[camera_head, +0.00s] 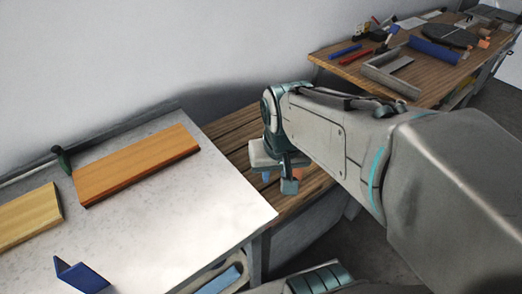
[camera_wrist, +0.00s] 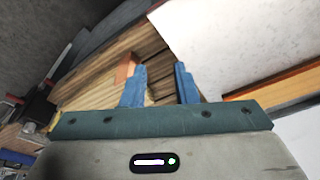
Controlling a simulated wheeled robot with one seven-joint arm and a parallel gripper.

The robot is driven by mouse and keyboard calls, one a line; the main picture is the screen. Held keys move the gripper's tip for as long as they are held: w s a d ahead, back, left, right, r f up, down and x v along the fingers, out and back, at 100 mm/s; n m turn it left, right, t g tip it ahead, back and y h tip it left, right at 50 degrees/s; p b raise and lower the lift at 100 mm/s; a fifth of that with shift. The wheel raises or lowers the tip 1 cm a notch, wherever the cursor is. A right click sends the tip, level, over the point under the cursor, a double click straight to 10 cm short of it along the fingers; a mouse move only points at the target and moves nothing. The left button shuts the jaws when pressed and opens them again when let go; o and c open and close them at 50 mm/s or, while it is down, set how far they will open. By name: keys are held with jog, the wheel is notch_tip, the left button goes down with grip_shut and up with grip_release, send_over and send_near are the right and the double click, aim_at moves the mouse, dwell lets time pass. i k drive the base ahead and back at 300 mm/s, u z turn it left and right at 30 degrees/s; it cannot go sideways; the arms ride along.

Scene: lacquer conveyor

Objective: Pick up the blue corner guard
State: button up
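The blue corner guard (camera_head: 80,276) is a small angled piece on the pale tabletop, at the lower left of the head view. One flange stands up and the other lies flat. My gripper (camera_head: 279,182) hangs over the wooden surface to the right of the pale table, well apart from the guard. In the wrist view my gripper (camera_wrist: 161,84) has its two blue fingers spread, with nothing between them. The guard does not show in the wrist view.
An orange-brown board (camera_head: 138,164) and a lighter board (camera_head: 30,216) lie on the pale table (camera_head: 190,215). A dark green tool (camera_head: 62,159) stands at its back edge. A cluttered wooden bench (camera_head: 335,66) is at the upper right. Table around the guard is clear.

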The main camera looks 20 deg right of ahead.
aim_at(80, 276)
jog(key=k, duration=1)
jog(key=z, duration=1)
jog(key=i, duration=0.85)
jog(key=u, duration=2.95)
jog(key=i, duration=0.5)
jog(key=u, duration=0.5)
